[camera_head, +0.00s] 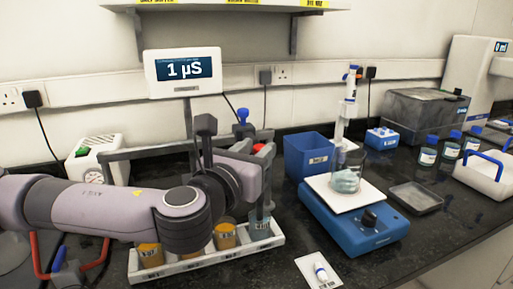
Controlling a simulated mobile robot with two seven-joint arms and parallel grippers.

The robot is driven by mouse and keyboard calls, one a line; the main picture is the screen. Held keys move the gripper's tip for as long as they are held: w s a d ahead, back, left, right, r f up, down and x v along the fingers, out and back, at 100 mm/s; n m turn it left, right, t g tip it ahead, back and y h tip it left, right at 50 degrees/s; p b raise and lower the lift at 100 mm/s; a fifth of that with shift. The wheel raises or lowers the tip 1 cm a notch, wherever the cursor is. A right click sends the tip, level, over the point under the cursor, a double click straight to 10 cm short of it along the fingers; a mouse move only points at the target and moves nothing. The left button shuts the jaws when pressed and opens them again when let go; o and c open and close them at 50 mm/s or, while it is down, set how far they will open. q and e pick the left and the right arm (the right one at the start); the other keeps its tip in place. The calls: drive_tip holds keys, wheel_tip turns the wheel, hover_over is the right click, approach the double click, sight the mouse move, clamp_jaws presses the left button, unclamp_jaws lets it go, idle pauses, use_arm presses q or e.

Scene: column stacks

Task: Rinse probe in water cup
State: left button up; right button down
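The meter display (186,69) on a post reads 1 µS. My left arm comes in from the left and its gripper (263,200) points down over the right end of a white tray (205,262). A bluish-grey cup (261,229), which looks like the water cup, stands at that end, directly below the gripper. Several amber cups (151,255) stand to its left in the tray. I cannot make out the probe; the arm hides much of this area. I cannot tell whether the gripper is open or shut. My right gripper is not in view.
A blue stirrer (368,228) with a white plate carries a glass beaker (353,164) right of the tray. A blue bin (307,155) stands behind it. A grey rail frame stands behind my arm.

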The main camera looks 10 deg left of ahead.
use_arm(q)
drive_tip(key=shift+w, duration=0.35)
clamp_jaws()
wheel_tip(320, 180, up, 6)
drive_tip(key=p, duration=0.5)
drive_tip(key=shift+r+p, duration=0.2)
drive_tip(key=shift+p, duration=0.15)
unclamp_jaws()
drive_tip(key=shift+r, duration=0.1)
